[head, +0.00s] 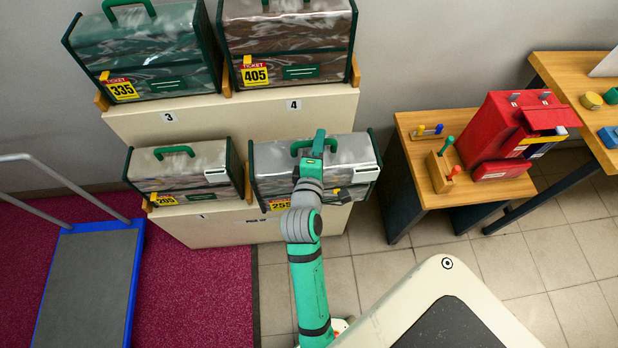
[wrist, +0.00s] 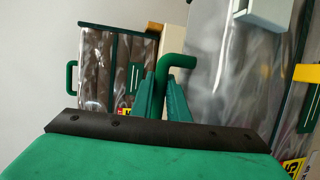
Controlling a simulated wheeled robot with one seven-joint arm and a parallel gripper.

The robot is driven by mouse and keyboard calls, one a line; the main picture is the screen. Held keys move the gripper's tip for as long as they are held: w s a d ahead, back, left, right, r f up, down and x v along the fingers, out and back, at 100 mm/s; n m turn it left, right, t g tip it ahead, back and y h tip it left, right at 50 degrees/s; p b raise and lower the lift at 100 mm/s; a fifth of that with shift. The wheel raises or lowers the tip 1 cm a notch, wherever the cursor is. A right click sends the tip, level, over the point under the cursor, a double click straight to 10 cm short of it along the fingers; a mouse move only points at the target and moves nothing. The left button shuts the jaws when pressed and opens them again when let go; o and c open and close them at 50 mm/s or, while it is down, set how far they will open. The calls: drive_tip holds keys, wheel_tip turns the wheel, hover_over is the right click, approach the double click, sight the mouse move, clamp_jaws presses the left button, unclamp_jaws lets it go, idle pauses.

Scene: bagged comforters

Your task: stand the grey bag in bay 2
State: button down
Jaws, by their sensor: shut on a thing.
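The grey bag (head: 350,152) is a clear bag with dark green edges, a green handle (head: 303,147) and a yellow ticket (head: 279,204). It stands at the right of the lower shelf tier, beside the bag with ticket 205. My gripper (head: 318,150) is above it, shut on its handle. In the wrist view the green handle (wrist: 178,62) passes between my fingers (wrist: 165,92), and the bag's grey side (wrist: 222,75) fills the right. My arm hides part of the bag's front and the bay label below. I cannot tell whether its base rests on the shelf.
The lower left bay, marked 1, holds a grey-brown bag (head: 185,168). Bags (head: 145,50) and (head: 290,45) fill bays 3 and 4 above. A wooden table (head: 410,130) with a red bag (head: 505,130) stands right. A blue-edged trolley (head: 90,285) stands left.

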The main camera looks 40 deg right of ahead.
drive_tip(key=shift+d+r, duration=0.3)
drive_tip(key=shift+d, duration=0.1)
drive_tip(key=shift+w+d, duration=0.15)
drive_tip(key=w+d+f, duration=0.2)
drive_tip(key=w+f, duration=1.1)
drive_tip(key=shift+d, duration=0.4)
drive_tip(key=shift+w, duration=0.1)
drive_tip(key=c, duration=1.7)
unclamp_jaws()
drive_tip(key=shift+f, duration=0.15)
